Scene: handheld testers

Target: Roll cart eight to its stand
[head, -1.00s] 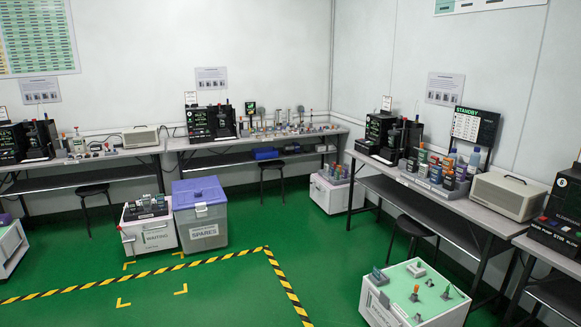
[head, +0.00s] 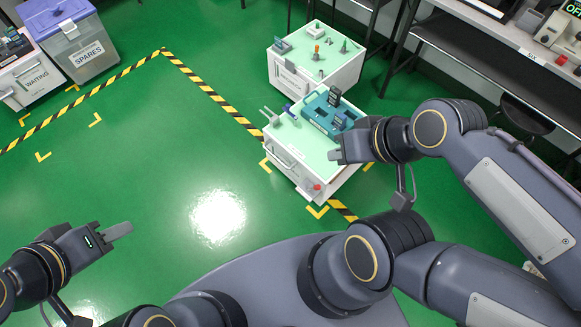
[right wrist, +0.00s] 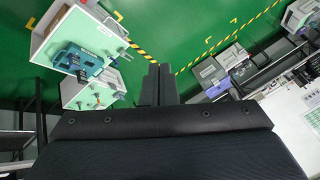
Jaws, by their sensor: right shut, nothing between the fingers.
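A white cart (head: 329,183) with a pale green top stands in front of me, a teal tray (head: 318,115) with dark devices on it. It has a front handle and a red knob; I cannot read a number on it. In the right wrist view the cart (right wrist: 62,28) is at upper left. My right gripper (head: 334,156) is shut and empty; in the head view it overlaps the cart's near right edge, and contact cannot be told. Its fingers also show in the right wrist view (right wrist: 158,84). My left gripper (head: 122,231) is over open floor at left, seen edge-on.
A second green-topped cart (head: 350,72) stands right behind. Yellow corner marks (head: 317,212) surround the near cart, by a striped floor line (head: 205,88). A WAITING cart (head: 38,78) and SPARES bin (head: 88,52) stand upper left. Benches line the right. Middle-left floor is clear.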

